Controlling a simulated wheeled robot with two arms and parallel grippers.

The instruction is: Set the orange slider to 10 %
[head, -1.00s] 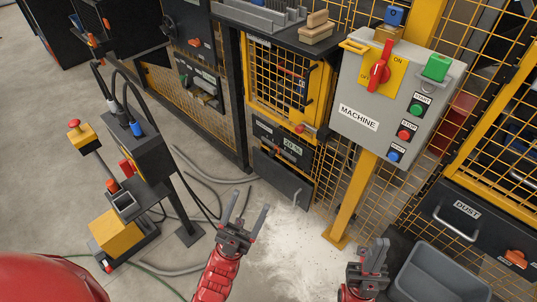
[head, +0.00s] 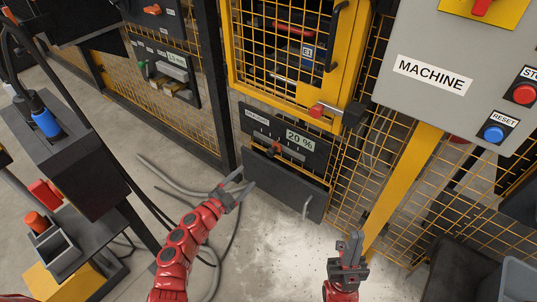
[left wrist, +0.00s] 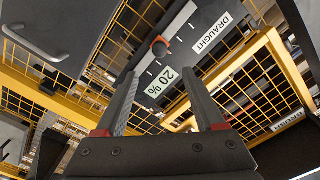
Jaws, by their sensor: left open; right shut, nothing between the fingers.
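The orange slider (head: 274,148) sits on a dark panel (head: 254,118) under the yellow cage door. The panel's display (head: 299,140) reads 20 %. My right gripper (head: 350,243) is shut and empty, low in the head view.
A dark flap with a grey handle (head: 306,208) is below the panel. A red-tipped latch (head: 317,110) is above it. The yellow post (head: 405,185) and grey MACHINE box (head: 400,95) stand right. A dark stand (head: 85,170) with cables stands left.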

